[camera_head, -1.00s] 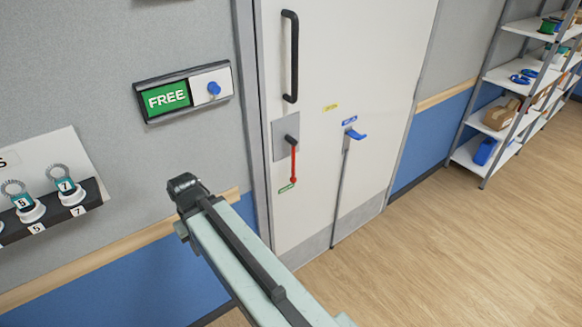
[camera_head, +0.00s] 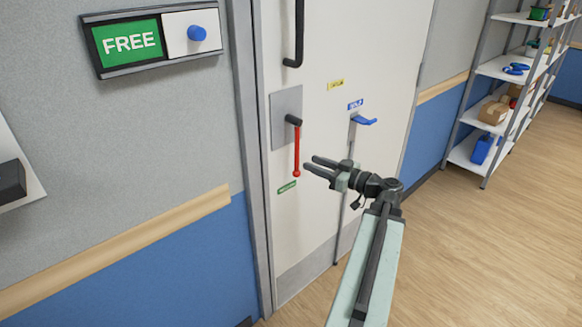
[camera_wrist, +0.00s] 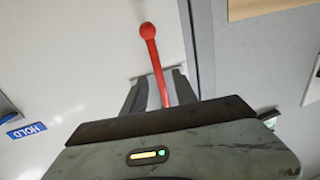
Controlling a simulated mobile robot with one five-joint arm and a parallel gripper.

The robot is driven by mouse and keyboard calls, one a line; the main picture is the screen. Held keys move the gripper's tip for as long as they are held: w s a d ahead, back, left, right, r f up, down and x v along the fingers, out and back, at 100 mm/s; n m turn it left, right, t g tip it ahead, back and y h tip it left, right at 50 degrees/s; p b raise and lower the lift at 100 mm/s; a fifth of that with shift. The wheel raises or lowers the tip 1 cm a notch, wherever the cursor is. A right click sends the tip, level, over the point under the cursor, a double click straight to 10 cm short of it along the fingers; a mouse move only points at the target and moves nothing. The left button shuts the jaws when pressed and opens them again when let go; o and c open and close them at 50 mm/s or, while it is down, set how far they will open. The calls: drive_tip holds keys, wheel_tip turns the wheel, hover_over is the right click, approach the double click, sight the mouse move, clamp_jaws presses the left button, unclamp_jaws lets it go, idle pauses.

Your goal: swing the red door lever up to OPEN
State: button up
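The red door lever (camera_head: 297,150) hangs straight down from its dark pivot on a grey plate (camera_head: 285,105) on the white door (camera_head: 325,50). Its red ball end is at the bottom. My gripper (camera_head: 310,163) is open, its two fingers pointing at the lever from the right, tips close to the lower part. In the wrist view, which looks upside down, the lever (camera_wrist: 154,55) lines up between the spread fingers (camera_wrist: 160,78), ball beyond the tips. I cannot tell whether they touch it. A yellow label (camera_head: 335,85) and a green label (camera_head: 287,187) are too small to read.
A blue hooked handle (camera_head: 365,121) on a thin rod is right of the lever, under a blue HOLD label (camera_head: 356,104). A black pull handle (camera_head: 299,30) is above. A FREE sign (camera_head: 130,41) hangs on the left wall. Shelves (camera_head: 490,115) stand right; the floor there is clear.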

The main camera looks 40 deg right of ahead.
hover_over(297, 170)
drive_tip(key=shift+w+d+r, duration=0.15)
drive_tip(key=shift+w+d, duration=0.05)
drive_tip(key=shift+w, duration=0.1)
clamp_jaws()
drive_tip(key=shift+s, duration=0.1)
idle(1.5)
